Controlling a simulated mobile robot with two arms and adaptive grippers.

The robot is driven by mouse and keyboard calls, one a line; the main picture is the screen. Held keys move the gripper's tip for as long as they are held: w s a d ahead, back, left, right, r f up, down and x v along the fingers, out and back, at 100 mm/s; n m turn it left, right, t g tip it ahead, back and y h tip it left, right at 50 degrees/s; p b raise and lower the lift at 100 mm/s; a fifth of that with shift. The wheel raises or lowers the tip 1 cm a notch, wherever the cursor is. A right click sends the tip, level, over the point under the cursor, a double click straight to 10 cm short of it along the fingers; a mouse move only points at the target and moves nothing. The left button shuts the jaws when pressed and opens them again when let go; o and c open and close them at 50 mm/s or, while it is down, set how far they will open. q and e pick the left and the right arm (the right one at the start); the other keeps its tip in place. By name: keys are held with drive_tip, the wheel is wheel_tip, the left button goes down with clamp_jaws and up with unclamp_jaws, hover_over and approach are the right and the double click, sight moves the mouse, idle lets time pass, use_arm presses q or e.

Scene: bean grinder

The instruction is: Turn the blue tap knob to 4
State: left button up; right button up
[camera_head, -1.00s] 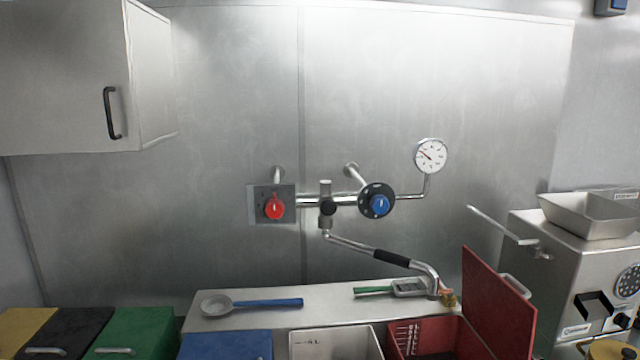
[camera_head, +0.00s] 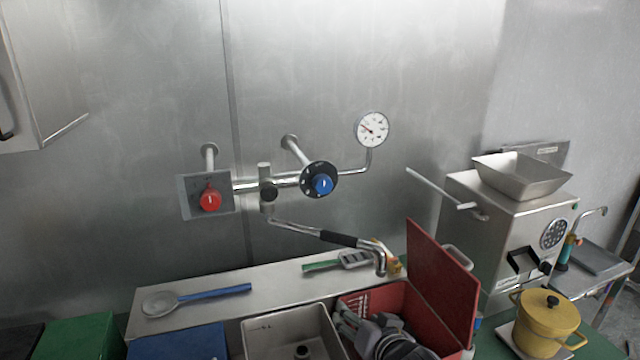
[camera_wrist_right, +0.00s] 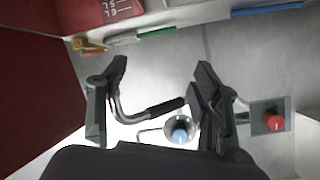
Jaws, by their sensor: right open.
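The blue tap knob (camera_head: 323,184) sits at the centre of a black dial (camera_head: 310,172) on the wall pipe. A white mark on the knob points roughly upward; the dial numbers are too small to read. In the right wrist view the blue knob (camera_wrist_right: 180,135) shows small, beyond the gripper. My right gripper (camera_head: 372,330) is in front of the red box, well below and apart from the knob. In its wrist view the right gripper (camera_wrist_right: 160,80) has its fingers spread with nothing between them. My left gripper is not in view.
A red knob (camera_head: 210,199) is on a plate left of the tap. The spout handle (camera_head: 338,238) reaches out below the dial. A gauge (camera_head: 371,129) stands above right. The upright red lid (camera_head: 442,290) and grinder (camera_head: 510,225) are to the right. The wall around the dial is clear.

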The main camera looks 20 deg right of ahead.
sight(324, 187)
drive_tip(key=w+r+m+t, duration=0.2)
drive_tip(key=w+r+t, duration=0.15)
drive_tip(key=r, duration=0.55)
drive_tip(key=w+r+m+t, duration=0.2)
drive_tip(key=w+r, duration=0.3)
drive_tip(key=r, duration=0.4)
drive_tip(key=shift+y, duration=0.3)
drive_tip(key=w+p, duration=0.6)
drive_tip(key=w, duration=1)
drive_tip(key=shift+w+p, duration=0.3)
drive_tip(key=shift+c, duration=0.6)
drive_tip(key=shift+n, duration=0.3)
drive_tip(key=c, duration=1.1)
